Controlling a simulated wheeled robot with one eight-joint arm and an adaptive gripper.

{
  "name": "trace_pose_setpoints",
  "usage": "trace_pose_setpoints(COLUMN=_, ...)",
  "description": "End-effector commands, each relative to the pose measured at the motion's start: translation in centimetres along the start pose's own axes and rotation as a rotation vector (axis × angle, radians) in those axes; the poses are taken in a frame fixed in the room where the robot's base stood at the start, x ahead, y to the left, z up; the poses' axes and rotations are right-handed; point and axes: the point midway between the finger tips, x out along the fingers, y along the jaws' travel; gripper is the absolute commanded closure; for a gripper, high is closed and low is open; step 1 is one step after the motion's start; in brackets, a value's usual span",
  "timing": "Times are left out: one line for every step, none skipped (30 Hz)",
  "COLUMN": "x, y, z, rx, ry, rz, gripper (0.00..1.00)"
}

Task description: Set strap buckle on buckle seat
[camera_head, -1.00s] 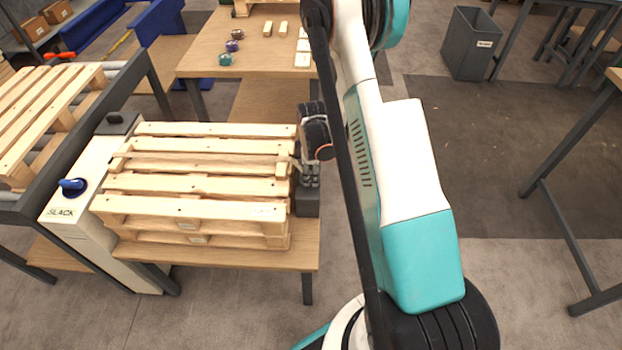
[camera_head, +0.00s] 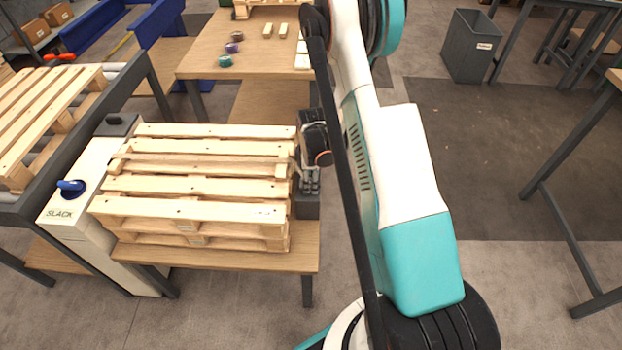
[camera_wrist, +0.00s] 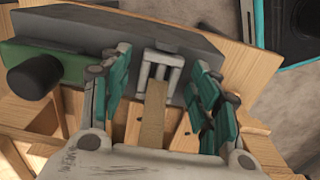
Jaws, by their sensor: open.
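The strap buckle (camera_wrist: 161,68) is a pale metal frame with bars, and a tan strap (camera_wrist: 154,112) runs from it toward my gripper's base in the wrist view. It lies against a grey block (camera_wrist: 205,44), which looks like the buckle seat; I cannot tell whether it is fully seated. My gripper (camera_wrist: 162,84) is open, with one teal finger on each side of the buckle and visible gaps between. In the head view my gripper (camera_head: 310,184) is at the right end of the pallet stack, just above the dark grey block (camera_head: 307,207); the buckle is hidden there.
The wooden pallet stack (camera_head: 190,209) stands on a bench left of my gripper. A green plate (camera_wrist: 75,58) and a dark knob (camera_wrist: 34,77) are beside the block. A "SLACK" panel (camera_head: 90,180) with a blue knob stands farther left. Open floor lies right of my arm.

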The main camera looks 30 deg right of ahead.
Motion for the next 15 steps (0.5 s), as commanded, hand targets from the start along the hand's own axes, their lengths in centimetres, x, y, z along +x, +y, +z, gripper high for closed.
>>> trace_pose_setpoints(x=-0.4, y=0.0, z=0.0, rx=0.000, ry=0.000, rz=0.000, gripper=0.44)
trace_pose_setpoints(x=-0.8, y=0.0, z=0.0, rx=0.000, ry=0.000, rz=0.000, gripper=0.44)
trace_pose_setpoints(x=-1.3, y=0.0, z=0.0, rx=0.000, ry=0.000, rz=0.000, gripper=0.44)
trace_pose_setpoints(x=-1.9, y=0.0, z=0.0, rx=0.000, ry=0.000, rz=0.000, gripper=0.44)
trace_pose_setpoints(x=-2.4, y=0.0, z=0.0, rx=0.000, ry=0.000, rz=0.000, gripper=0.44)
trace_pose_setpoints(x=-3.2, y=0.0, z=0.0, rx=0.000, ry=0.000, rz=0.000, gripper=0.44)
trace_pose_setpoints(x=-3.9, y=0.0, z=0.0, rx=0.000, ry=0.000, rz=0.000, gripper=0.44)
trace_pose_setpoints(x=-4.6, y=0.0, z=0.0, rx=0.000, ry=0.000, rz=0.000, gripper=0.44)
trace_pose_setpoints(x=-5.4, y=0.0, z=0.0, rx=0.000, ry=0.000, rz=0.000, gripper=0.44)
trace_pose_setpoints(x=-6.1, y=0.0, z=0.0, rx=0.000, ry=0.000, rz=0.000, gripper=0.44)
trace_pose_setpoints(x=-6.7, y=0.0, z=0.0, rx=0.000, ry=0.000, rz=0.000, gripper=0.44)
trace_pose_setpoints(x=-7.5, y=0.0, z=0.0, rx=0.000, ry=0.000, rz=0.000, gripper=0.44)
trace_pose_setpoints(x=-8.1, y=0.0, z=0.0, rx=0.000, ry=0.000, rz=0.000, gripper=0.44)
trace_pose_setpoints(x=-8.7, y=0.0, z=0.0, rx=0.000, ry=0.000, rz=0.000, gripper=0.44)
trace_pose_setpoints(x=-9.3, y=0.0, z=0.0, rx=0.000, ry=0.000, rz=0.000, gripper=0.44)
